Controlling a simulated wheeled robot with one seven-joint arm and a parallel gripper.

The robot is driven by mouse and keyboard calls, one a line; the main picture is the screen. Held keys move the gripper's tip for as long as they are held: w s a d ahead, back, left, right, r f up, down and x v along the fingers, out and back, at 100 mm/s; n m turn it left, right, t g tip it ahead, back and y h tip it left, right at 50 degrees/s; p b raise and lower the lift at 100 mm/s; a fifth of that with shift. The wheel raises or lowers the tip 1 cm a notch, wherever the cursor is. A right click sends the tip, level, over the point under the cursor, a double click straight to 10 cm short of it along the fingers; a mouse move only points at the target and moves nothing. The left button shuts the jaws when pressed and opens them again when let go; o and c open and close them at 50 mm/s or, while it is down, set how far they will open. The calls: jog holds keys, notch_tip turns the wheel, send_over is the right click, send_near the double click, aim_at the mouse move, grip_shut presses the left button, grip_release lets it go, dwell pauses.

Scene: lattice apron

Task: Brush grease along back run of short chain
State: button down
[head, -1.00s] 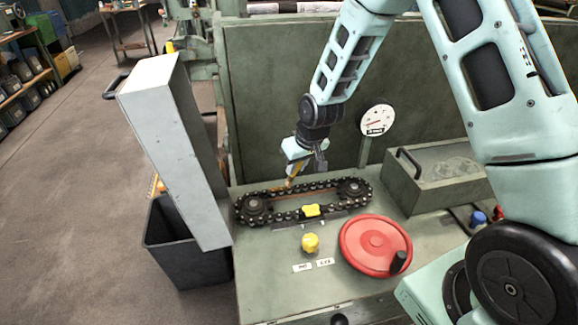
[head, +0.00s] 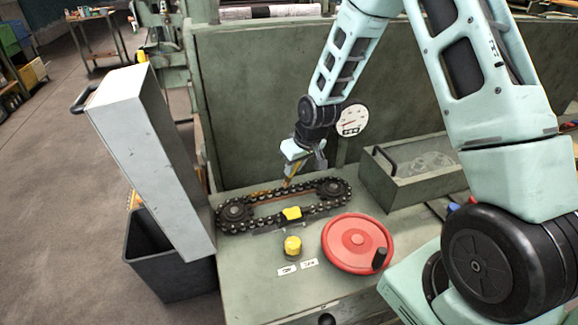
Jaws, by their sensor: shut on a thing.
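The short chain (head: 323,209) loops around two dark sprockets, the left one (head: 236,211) and the right one (head: 332,188), on the green bench top. My gripper (head: 291,178) is above the back run of the chain, near its middle. It is shut on a thin brush (head: 287,182) that points down, its tip at or just above the back run. Whether the bristles touch the links is too small to tell. An orange-brown tint shows along the back run left of the brush tip.
A yellow knob (head: 292,213) sits at the chain's front run, and another yellow knob (head: 293,246) stands before it. A red handwheel (head: 357,243) is front right. A tall grey panel (head: 150,160) and dark bin (head: 160,252) are left.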

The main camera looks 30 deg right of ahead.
jog(key=shift+s+d+f+p, duration=0.1)
jog(key=shift+s+d+p, duration=0.25)
jog(key=shift+d, duration=1.2)
jog(key=shift+s+d+f+p, duration=0.1)
jog(key=shift+s+d+p, duration=0.25)
jog(key=shift+d, duration=1.25)
jog(key=shift+s+d+p, duration=0.25)
jog(key=shift+d+p, duration=0.2)
jog(key=shift+d, duration=1.1)
jog(key=w+a+b, duration=0.1)
jog(key=w+a, duration=0.1)
jog(key=a, duration=0.8)
jog(key=w+a+b, duration=0.2)
jog(key=a, duration=0.9)
jog(key=shift+a+f, duration=0.1)
notch_tip(320, 180, up, 6)
jog(key=p, duration=0.3)
jog(key=shift+p, duration=0.4)
jog(key=shift+w, duration=0.1)
jog(key=shift+r+p, duration=1)
jog(key=shift+r, duration=0.55)
